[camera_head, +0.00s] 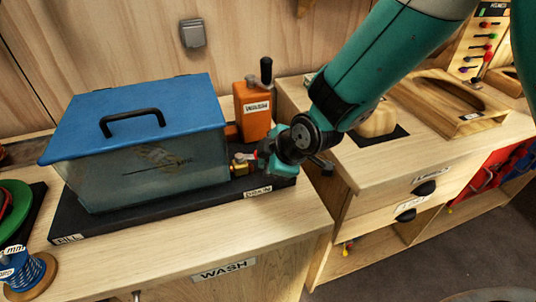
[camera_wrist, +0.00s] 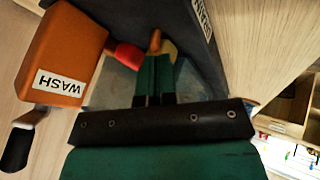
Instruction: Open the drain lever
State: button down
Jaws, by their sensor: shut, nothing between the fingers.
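The drain valve (camera_head: 239,168) is a small brass fitting at the right end of the blue-lidded wash tank (camera_head: 150,183), near the DRAIN label (camera_head: 257,192). A small red part, apparently its lever, shows beside my gripper (camera_head: 259,164). In the wrist view the red lever (camera_wrist: 128,56) lies just left of my fingertips (camera_wrist: 155,60), and brass (camera_wrist: 155,40) shows past them. My gripper is shut and empty, close to the valve. I cannot tell whether the fingers touch the lever. My wrist hides part of the area from the head camera.
An orange WASH box (camera_head: 253,110) with a black-handled crank (camera_head: 266,72) stands behind my gripper; it is at left in the wrist view (camera_wrist: 66,50). The tank sits on a black base (camera_head: 120,218). A drawer cabinet (camera_head: 400,180) stands to the right.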

jog(key=shift+w, duration=0.4)
